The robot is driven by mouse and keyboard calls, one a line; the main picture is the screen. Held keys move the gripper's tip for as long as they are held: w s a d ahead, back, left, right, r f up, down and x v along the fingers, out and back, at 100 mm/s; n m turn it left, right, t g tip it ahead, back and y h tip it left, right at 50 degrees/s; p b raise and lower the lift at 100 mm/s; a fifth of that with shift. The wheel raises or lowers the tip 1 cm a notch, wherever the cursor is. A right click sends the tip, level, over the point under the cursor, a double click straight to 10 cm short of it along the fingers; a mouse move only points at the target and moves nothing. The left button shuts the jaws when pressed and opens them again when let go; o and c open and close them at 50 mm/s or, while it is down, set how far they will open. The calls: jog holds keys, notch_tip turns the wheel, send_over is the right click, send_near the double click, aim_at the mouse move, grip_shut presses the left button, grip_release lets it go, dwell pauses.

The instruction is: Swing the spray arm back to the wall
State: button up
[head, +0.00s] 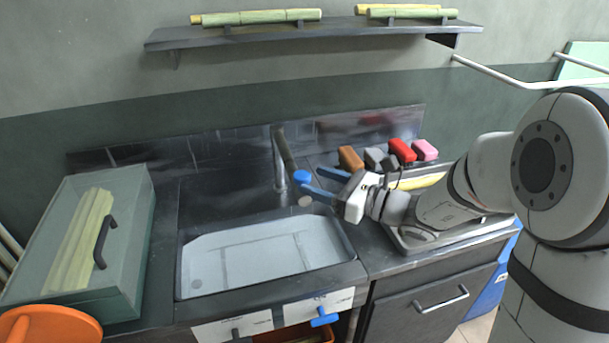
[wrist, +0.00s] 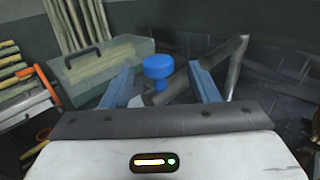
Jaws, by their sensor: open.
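The spray arm (head: 287,150) is a dark grey bar at the back of the sink. It slants forward from the top of an upright metal post (head: 279,172) and ends near a round blue knob (head: 301,177). In the wrist view, the knob (wrist: 158,66) shows between my fingers, with the grey bar (wrist: 236,66) to its right. My gripper (head: 312,179) is open, its blue fingers pointing left at the knob. The fingertips are very close to the knob; I cannot tell whether they touch it. The wall (head: 230,105) is behind the sink.
A white sink basin (head: 265,262) lies below the knob. A lidded green box (head: 135,215) with cane stands left. Coloured blocks (head: 402,150) and a metal tray (head: 480,226) are on the right. A shelf (head: 310,30) with cane is overhead. An orange disc (head: 50,326) is front left.

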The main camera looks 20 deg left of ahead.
aim_at(302, 174)
jog(key=shift+x, duration=2.35)
